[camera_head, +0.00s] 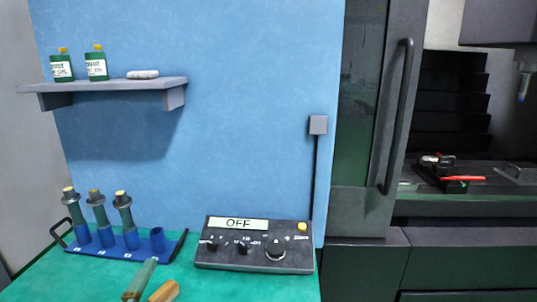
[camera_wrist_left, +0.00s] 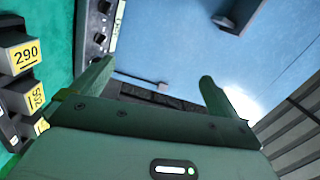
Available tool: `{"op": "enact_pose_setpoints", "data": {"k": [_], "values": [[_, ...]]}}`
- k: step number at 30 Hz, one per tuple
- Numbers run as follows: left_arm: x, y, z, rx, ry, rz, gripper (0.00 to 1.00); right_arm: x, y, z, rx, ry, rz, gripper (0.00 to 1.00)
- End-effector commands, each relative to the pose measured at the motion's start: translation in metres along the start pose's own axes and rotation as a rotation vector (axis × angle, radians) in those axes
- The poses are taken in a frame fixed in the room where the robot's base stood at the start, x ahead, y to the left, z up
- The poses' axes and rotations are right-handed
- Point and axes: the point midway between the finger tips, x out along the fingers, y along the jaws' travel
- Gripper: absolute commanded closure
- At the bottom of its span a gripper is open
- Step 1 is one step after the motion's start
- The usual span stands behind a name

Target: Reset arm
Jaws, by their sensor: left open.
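My left gripper (camera_wrist_left: 155,82) is open and empty in the left wrist view. Its two green fingers stand apart, with the blue wall and part of the dark control box (camera_wrist_left: 100,22) beyond them. In the head view a green finger-like piece (camera_head: 141,279), apparently part of my left gripper, shows at the bottom edge, in front of the blue tool rack (camera_head: 88,252). A tan piece (camera_head: 164,291) lies just right of it; I cannot tell what it is. The rest of my left arm is out of frame. My right gripper is not in view.
The control box (camera_head: 254,245) reads OFF on the green table (camera_head: 60,280). The rack holds several electrode holders. A shelf (camera_head: 105,88) with two bottles hangs above. A dark machine (camera_head: 372,130) stands right. Yellow-labelled blocks (camera_wrist_left: 22,54) sit left in the wrist view.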

Motion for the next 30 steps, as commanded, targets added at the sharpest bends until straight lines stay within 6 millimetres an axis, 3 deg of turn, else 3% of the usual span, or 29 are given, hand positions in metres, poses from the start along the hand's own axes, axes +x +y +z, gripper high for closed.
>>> {"op": "enact_pose_setpoints", "data": {"k": [1, 3, 6, 15, 23, 26, 30], "values": [[-0.016, 0.028, 0.025, -0.083, -0.112, 0.114, 0.0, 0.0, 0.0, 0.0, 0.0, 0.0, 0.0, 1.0], [-0.039, 0.059, 0.054, -0.171, -0.25, 0.246, 0.0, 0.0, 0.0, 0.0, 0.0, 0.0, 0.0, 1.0], [-0.075, 0.094, 0.083, -0.261, -0.415, 0.395, 0.0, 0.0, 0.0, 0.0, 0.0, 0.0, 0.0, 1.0], [-0.187, 0.156, 0.134, -0.4, -0.801, 0.722, 0.0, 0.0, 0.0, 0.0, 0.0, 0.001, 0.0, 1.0], [-0.186, 0.25, 0.124, -0.478, -0.775, 0.858, 0.0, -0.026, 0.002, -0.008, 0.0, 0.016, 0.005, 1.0], [-0.198, 0.292, 0.121, -0.522, -0.775, 0.919, 0.0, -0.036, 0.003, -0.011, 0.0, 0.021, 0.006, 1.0], [-0.234, 0.358, 0.12, -0.608, -0.799, 1.018, 0.0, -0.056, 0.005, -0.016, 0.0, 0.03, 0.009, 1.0]]}}
